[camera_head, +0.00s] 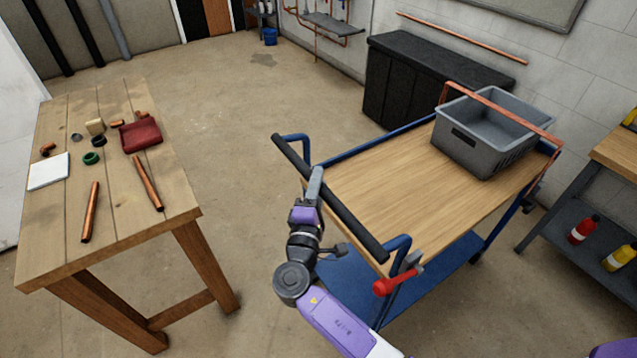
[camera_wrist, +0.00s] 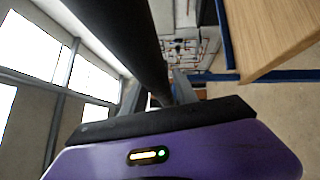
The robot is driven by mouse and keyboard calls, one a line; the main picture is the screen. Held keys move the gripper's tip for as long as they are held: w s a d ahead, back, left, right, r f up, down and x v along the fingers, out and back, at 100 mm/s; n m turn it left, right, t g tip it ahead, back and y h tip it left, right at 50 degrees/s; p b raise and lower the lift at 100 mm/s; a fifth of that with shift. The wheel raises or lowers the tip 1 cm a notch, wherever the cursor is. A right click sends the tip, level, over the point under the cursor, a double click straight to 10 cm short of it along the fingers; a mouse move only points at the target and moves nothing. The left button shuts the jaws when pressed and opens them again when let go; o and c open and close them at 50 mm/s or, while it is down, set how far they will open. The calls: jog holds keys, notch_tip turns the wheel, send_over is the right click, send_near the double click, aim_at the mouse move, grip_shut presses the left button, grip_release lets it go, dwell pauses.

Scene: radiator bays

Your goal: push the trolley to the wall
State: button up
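The trolley (camera_head: 395,195) has a wooden top, a blue frame, a blue lower shelf (camera_head: 350,285) and a black push handle (camera_head: 335,200) at its near left end. A red-ended lever (camera_head: 390,285) sits by the handle's near end. My gripper (camera_head: 316,182) is at the handle, with a grey finger across the bar. In the wrist view the black handle (camera_wrist: 125,40) runs down towards the space between my fingers (camera_wrist: 158,92). How tightly they close on it is unclear. The wall (camera_head: 590,90) is at the back right, behind a black cabinet (camera_head: 430,80).
A grey crate (camera_head: 470,150) and a copper-coloured pipe frame (camera_head: 500,108) are on the trolley. A workbench (camera_head: 60,240) with pipe pieces stands at the left. A shelf unit (camera_head: 570,225) with bottles stands close at the right. Open floor (camera_head: 235,100) lies beyond the trolley's left side.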

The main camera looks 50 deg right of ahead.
grip_shut()
dwell(1.2)
